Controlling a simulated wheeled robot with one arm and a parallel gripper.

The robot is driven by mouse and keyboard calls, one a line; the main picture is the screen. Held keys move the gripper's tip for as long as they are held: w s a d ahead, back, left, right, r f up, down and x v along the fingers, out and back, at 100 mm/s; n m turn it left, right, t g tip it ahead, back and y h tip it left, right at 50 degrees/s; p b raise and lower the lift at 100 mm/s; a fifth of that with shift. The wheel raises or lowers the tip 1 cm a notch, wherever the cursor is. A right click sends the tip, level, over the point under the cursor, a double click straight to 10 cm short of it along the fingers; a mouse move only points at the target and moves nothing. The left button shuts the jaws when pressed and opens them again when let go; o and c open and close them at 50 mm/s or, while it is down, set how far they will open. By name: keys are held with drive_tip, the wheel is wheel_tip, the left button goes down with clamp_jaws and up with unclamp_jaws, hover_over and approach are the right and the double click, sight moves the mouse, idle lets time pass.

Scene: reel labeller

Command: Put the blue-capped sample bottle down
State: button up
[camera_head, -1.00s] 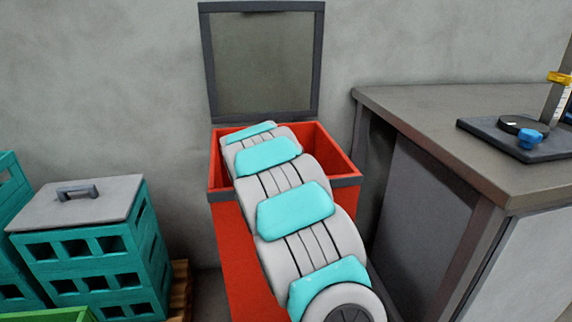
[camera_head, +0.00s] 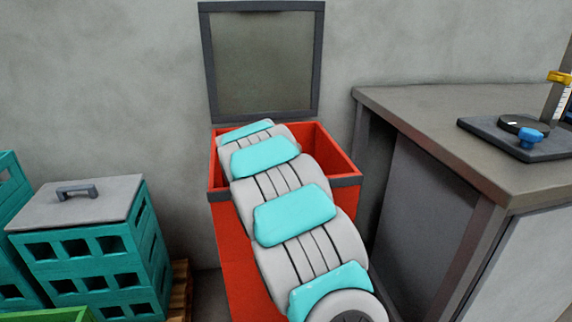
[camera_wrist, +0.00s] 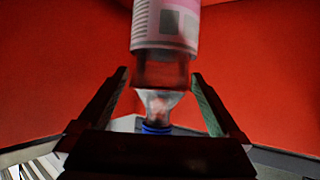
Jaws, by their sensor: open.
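The sample bottle (camera_wrist: 165,70) is in the wrist view, blurred, with a pink and white label and a clear reddish body. Its blue cap (camera_wrist: 155,128) points toward my gripper's palm. My gripper (camera_wrist: 160,78) is open, with one finger on each side of the bottle's neck end and visible gaps at both sides. The bottle's far end is cut off by the top of the picture. In the head view my arm reaches into the red bin (camera_head: 343,160); my gripper and the bottle are hidden there.
Red walls (camera_wrist: 265,75) surround the gripper in the wrist view. The bin's grey-framed lid (camera_head: 264,65) stands open against the wall. A workbench (camera_head: 450,125) with a small stand is at right. Teal crates (camera_head: 105,245) with a grey handled lid are at left.

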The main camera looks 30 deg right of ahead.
drive_tip(key=b+v, duration=0.1)
drive_tip(key=v, duration=0.5)
drive_tip(key=shift+s, duration=0.1)
idle(0.3)
